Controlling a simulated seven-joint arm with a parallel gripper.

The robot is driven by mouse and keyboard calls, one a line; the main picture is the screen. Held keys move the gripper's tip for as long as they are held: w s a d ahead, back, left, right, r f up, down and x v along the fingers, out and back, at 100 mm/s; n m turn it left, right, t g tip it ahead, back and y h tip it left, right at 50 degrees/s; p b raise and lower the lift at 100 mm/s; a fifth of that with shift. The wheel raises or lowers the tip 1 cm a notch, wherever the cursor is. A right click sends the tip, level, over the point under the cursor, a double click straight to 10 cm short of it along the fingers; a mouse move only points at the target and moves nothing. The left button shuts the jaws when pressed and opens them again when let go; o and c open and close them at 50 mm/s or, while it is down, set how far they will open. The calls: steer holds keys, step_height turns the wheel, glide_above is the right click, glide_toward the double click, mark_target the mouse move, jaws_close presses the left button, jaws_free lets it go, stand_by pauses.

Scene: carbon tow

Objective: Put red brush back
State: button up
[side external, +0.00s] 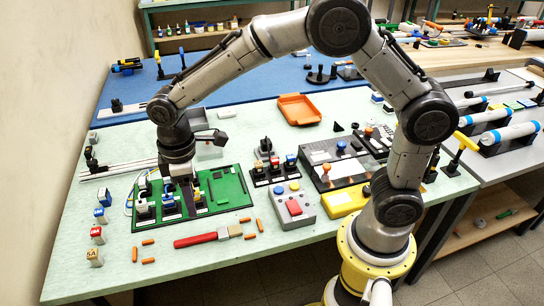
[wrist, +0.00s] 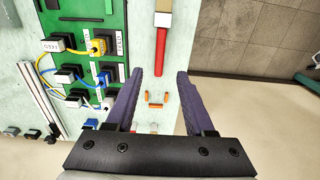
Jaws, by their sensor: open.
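The red brush lies flat on the pale green table in the side external view, its red handle (side external: 195,240) to the left and its pale head (side external: 231,232) to the right.
The green board (side external: 228,190) with plugs and wires is close to the brush. Several small orange pieces (side external: 148,242) lie around it, some between my fingers (wrist: 156,106). A grey box with a red button (side external: 294,208) stands to the right. An orange tray (side external: 299,109) sits farther back.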

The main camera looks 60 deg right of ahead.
steer(key=s+d+r+m+t, duration=0.35)
steer(key=s+d+r, duration=0.45)
steer(key=r, duration=0.3)
steer(key=s+d+r+m+t, duration=0.1)
steer(key=s+d+m, duration=0.1)
steer(key=s, duration=0.5)
steer(key=s+d+r+m+t, duration=0.1)
steer(key=s+d+m, duration=0.2)
steer(key=s, duration=0.4)
steer(key=shift+d, duration=0.65)
